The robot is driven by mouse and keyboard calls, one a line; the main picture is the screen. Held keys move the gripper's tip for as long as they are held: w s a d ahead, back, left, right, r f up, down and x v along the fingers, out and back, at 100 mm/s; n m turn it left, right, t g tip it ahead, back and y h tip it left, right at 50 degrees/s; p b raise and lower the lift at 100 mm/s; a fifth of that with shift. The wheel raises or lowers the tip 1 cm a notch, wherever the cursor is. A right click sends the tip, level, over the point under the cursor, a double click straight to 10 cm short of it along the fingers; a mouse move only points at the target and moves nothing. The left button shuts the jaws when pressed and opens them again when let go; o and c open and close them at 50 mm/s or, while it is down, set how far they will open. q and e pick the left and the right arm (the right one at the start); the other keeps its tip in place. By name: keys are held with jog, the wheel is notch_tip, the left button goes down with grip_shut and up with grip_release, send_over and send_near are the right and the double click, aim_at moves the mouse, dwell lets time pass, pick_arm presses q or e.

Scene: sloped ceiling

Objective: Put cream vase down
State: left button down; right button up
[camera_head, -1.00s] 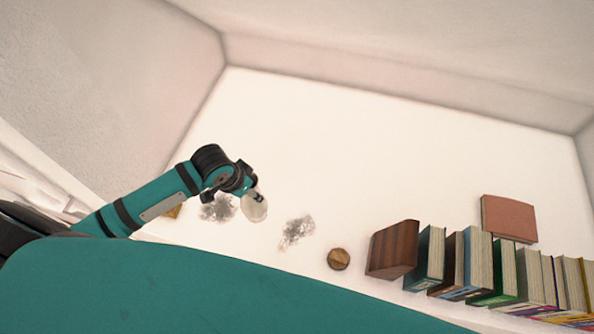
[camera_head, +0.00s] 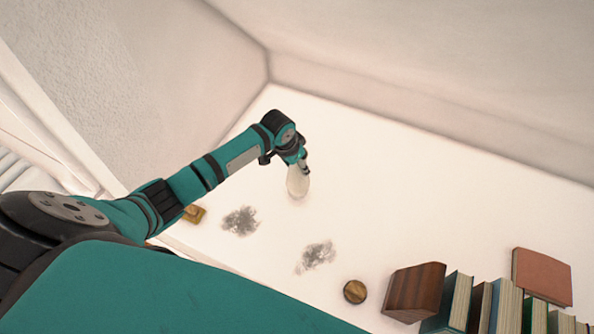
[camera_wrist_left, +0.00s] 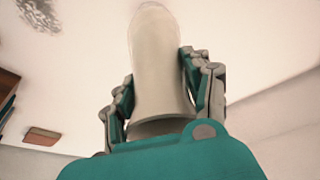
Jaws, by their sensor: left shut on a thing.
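The cream vase (camera_head: 297,184) is at the end of my left arm in the head view, over the white surface (camera_head: 400,210) near its back left. In the left wrist view the vase (camera_wrist_left: 158,62) stands between the two fingers of my left gripper (camera_wrist_left: 160,95), which is shut on it. In the head view my left gripper (camera_head: 303,160) covers the top of the vase. I cannot tell whether the vase touches the surface. My right gripper is not in view.
Two grey smudges (camera_head: 240,221) and (camera_head: 317,256) mark the surface. A round brown object (camera_head: 355,291), a wooden block (camera_head: 414,290), a row of books (camera_head: 480,305) and a flat reddish book (camera_head: 542,277) lie to the right. A small yellowish object (camera_head: 194,214) is by my arm. Walls rise behind.

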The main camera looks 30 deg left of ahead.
pick_arm(q)
notch_tip(320, 180, down, 3)
jog(key=shift+s+r, duration=0.15)
jog(key=shift+r, duration=0.05)
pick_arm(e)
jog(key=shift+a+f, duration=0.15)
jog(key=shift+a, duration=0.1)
pick_arm(q)
jog(key=shift+f, duration=0.1)
jog(key=c, duration=0.5)
grip_release()
jog(key=shift+f, duration=0.1)
jog(key=shift+c, duration=0.2)
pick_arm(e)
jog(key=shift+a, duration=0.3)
pick_arm(q)
jog(key=shift+r, duration=0.2)
jog(key=p+v, duration=0.2)
jog(key=v, duration=1)
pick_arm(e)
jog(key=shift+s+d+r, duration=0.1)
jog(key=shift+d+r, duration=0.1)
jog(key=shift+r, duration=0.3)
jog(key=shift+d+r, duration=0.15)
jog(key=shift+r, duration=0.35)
